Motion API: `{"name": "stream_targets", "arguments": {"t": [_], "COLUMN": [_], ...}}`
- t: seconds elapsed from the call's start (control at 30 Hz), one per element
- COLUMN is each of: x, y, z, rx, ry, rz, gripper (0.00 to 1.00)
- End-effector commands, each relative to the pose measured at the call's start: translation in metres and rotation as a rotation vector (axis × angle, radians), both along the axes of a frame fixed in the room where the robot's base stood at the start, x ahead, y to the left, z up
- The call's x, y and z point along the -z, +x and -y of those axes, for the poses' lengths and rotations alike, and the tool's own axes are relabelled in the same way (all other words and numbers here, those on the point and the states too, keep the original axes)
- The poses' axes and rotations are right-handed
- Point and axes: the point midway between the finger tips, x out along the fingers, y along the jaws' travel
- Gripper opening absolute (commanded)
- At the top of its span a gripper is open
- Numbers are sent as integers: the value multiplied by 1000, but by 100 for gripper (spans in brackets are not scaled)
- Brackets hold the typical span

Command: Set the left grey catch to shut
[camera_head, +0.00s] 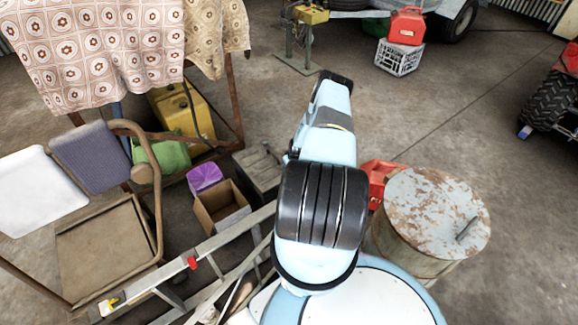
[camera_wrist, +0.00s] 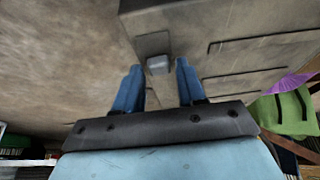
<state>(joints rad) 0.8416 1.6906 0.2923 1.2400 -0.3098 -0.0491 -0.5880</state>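A worn grey box (camera_head: 258,170) stands on the floor left of my arm in the head view, and its catches cannot be made out there. In the wrist view, a large grey-brown surface with raised ribs (camera_wrist: 225,45) fills the upper right. On its near edge is one small grey catch (camera_wrist: 157,63) on a square plate. My gripper (camera_wrist: 159,73) is open, with its two blue fingers either side of the catch in the picture. I cannot tell whether they touch it, or whether the catch is open or shut. My gripper is hidden behind my arm in the head view.
Near the box are an open cardboard box (camera_head: 222,210), a purple item (camera_head: 204,177) and a green bag (camera_head: 165,154). A ladder (camera_head: 185,265) lies in front. A red can (camera_head: 377,178) and a rusty drum (camera_head: 435,215) stand right.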

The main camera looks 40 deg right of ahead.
Motion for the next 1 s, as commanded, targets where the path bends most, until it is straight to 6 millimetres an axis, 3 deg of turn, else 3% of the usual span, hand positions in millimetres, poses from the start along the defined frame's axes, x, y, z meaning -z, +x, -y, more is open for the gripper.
{"name": "stream_targets", "arguments": {"t": [0.1, 0.47, 1.0], "x": [0, -5, -77], "y": [0, -2, -32], "z": [0, 1, 1], "rx": [0, 0, 0], "ry": [0, 0, -1], "rz": [-1, -1, -1], "gripper": [51, 51, 51]}}
